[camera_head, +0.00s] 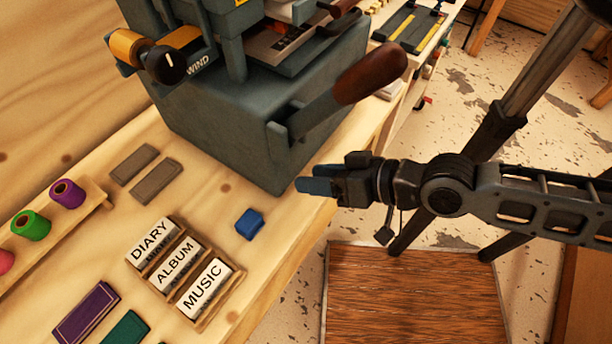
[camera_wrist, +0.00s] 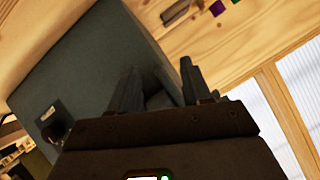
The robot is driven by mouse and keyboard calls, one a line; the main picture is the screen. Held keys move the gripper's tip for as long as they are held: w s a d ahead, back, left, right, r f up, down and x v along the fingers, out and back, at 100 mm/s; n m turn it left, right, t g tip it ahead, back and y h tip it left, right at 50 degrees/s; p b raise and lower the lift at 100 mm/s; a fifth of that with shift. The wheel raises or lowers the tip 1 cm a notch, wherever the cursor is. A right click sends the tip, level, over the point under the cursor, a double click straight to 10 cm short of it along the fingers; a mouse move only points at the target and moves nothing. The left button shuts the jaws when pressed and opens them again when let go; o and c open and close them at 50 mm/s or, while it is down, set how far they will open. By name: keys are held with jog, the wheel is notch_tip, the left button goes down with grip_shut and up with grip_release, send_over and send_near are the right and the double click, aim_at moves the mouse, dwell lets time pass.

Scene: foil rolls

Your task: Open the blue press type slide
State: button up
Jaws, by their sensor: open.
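The blue-grey press (camera_head: 225,125) stands on the wooden bench, cut off at the top of the head view. What looks like its type slide (camera_head: 272,43), a flat tray with a dark grip, sits high on its front; I cannot tell how far it is out. My gripper (camera_head: 317,186) is open and empty, just right of the press's lower front corner and below its brown-handled lever (camera_head: 371,72). In the wrist view, the press body (camera_wrist: 88,62) fills the left side behind my open fingers (camera_wrist: 160,72). The slide cannot be made out there.
Wooden holders with DIARY, ALBUM and MUSIC labels (camera_head: 176,264), a small blue block (camera_head: 249,224) and two grey bars (camera_head: 146,173) lie on the bench. Purple (camera_head: 68,193) and green (camera_head: 30,225) foil rolls stand at left. An orange-ended WIND knob (camera_head: 127,46) juts from the press.

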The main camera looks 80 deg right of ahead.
jog(key=shift+w+a+r+n+t+y, duration=0.15)
jog(key=shift+w+a+r+n+t, duration=0.1)
jog(key=shift+a+r+n, duration=0.4)
jog(key=shift+w+a+r+n+t+y, duration=0.2)
jog(key=shift+a+r+n, duration=0.25)
jog(key=shift+a+n, duration=0.3)
jog(key=shift+c, duration=0.3)
